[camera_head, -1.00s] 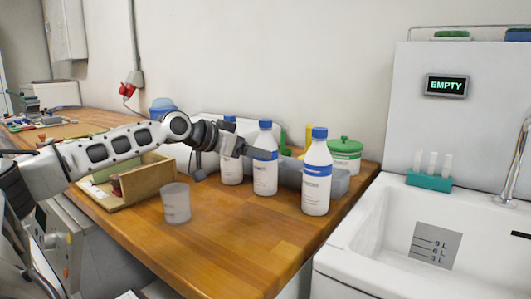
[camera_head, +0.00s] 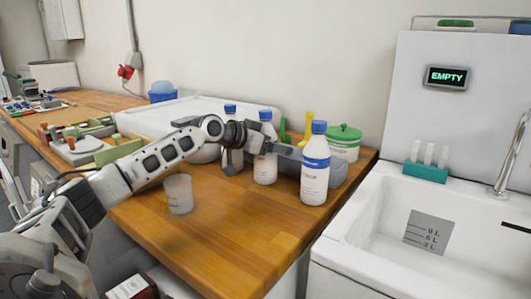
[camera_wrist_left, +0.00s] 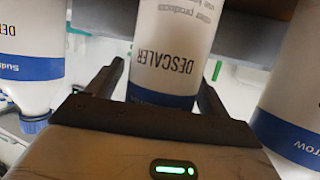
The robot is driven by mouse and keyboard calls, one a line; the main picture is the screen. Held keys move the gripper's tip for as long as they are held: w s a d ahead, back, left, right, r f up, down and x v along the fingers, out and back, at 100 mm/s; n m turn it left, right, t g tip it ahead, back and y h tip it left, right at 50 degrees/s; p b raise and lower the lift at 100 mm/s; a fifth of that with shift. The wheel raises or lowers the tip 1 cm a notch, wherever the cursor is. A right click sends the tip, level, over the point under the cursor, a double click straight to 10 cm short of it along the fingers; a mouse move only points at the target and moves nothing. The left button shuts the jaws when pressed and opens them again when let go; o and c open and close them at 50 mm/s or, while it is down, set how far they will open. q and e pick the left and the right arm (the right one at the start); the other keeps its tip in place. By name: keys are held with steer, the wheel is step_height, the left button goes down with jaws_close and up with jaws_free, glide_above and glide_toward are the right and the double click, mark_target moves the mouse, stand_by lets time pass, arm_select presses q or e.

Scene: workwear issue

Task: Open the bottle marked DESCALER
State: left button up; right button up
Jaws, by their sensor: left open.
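The bottle marked DESCALER (camera_wrist_left: 172,50) is white with a blue band. In the left wrist view it appears upside down between the fingers of my left gripper (camera_wrist_left: 160,80), which is open around it; its cap is hidden behind the gripper body. In the head view my left gripper (camera_head: 282,149) is at the upper part of the middle white bottle (camera_head: 265,172), below its blue cap. No label is readable there. Similar blue-capped bottles stand on either side, a left one (camera_head: 231,135) and a right one (camera_head: 314,182). My right gripper is out of view.
A translucent beaker (camera_head: 179,194) stands on the wooden counter (camera_head: 225,235), in front of the bottles. A white sink (camera_head: 380,235) lies to the right.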

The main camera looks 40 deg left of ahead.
mark_target(269, 129)
arm_select(q)
steer(key=c, duration=1.2)
steer(key=shift+r, duration=0.1)
steer(key=shift+c, duration=0.4)
steer(key=shift+r, duration=0.1)
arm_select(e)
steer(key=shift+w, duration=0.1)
